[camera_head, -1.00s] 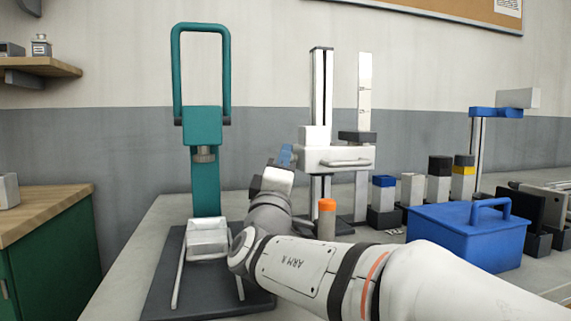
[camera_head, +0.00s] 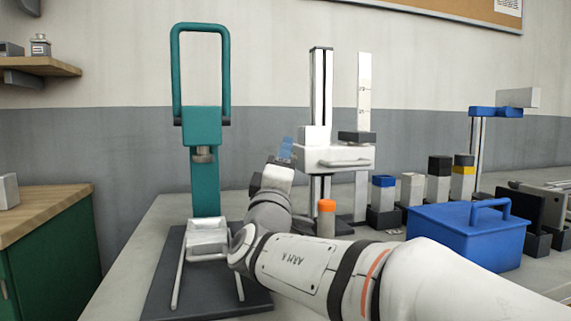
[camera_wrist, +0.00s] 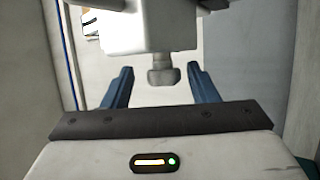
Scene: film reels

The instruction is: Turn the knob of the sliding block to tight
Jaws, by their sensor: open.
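The white sliding block (camera_head: 345,158) sits on a tall upright rail (camera_head: 321,85) in the head view. The wrist view shows a white block (camera_wrist: 150,28) from close by, with a grey knob (camera_wrist: 163,72) on its near side. My gripper (camera_wrist: 160,74) has its two blue fingers open, one on each side of the knob in the picture, with a visible gap on both sides. In the head view my gripper (camera_head: 286,149) is just left of the rail and block. The knob is hidden there, and its turn setting cannot be read.
A teal press (camera_head: 204,130) stands to the left on a dark base. An orange-capped cylinder (camera_head: 327,220) stands close behind my arm. A blue box with a handle (camera_head: 466,238) and several capped blocks are to the right. A scale strip (camera_head: 364,90) stands beside the rail.

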